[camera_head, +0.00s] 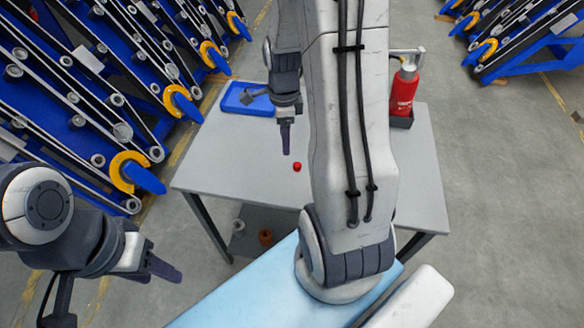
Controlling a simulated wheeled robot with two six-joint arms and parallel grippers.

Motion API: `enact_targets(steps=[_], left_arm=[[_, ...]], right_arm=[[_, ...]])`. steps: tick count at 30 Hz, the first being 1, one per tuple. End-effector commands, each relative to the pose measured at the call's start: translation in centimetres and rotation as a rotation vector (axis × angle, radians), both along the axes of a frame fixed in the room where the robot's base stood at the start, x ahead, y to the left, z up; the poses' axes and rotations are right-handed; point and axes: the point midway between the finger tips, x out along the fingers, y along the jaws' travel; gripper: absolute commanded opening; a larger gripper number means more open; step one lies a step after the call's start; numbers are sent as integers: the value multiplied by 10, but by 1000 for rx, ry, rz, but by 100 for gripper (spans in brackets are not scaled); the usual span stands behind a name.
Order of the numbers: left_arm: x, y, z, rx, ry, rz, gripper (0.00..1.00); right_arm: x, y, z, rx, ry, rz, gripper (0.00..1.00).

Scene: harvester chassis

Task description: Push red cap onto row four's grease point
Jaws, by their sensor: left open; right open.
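A small red cap (297,167) lies on the grey table (215,170). My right gripper (286,150) points down over the table, just behind and left of the cap and apart from it. It is open and empty. My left gripper (170,272) is at the lower left, in front of the row units and left of the table, open with nothing seen in it. Several blue row units (75,125) with yellow and blue tips stand at the left. I cannot tell which is row four, and its grease point is too small to make out.
A blue tray (232,104) with a dark item sits at the table's back left. A red canister (404,90) stands in a dark holder at the back right. My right arm hides the table's middle. More row units (520,40) stand at upper right.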

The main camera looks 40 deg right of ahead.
Motion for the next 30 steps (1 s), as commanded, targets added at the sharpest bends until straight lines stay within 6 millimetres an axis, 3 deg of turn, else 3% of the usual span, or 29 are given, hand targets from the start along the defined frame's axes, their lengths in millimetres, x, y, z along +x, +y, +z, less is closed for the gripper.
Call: enact_targets(steps=[1, 3, 6, 12, 20, 30], left_arm=[[0, 0, -7, 0, 0, 0, 50], [0, 0, -9, 0, 0, 0, 50], [0, 0, -10, 0, 0, 0, 50], [0, 0, -9, 0, 0, 0, 50], [0, 0, -8, 0, 0, 0, 50], [0, 0, -4, 0, 0, 0, 50]], right_arm=[[-3, -17, -14, 0, 5, -108, 68], [-5, -31, -21, -1, 6, -213, 68], [-7, -40, -32, -1, 10, -288, 68], [-7, -39, -63, 0, 11, -298, 68], [-6, -38, -84, -1, 11, -295, 68], [-4, -37, -127, -1, 8, -295, 68]])
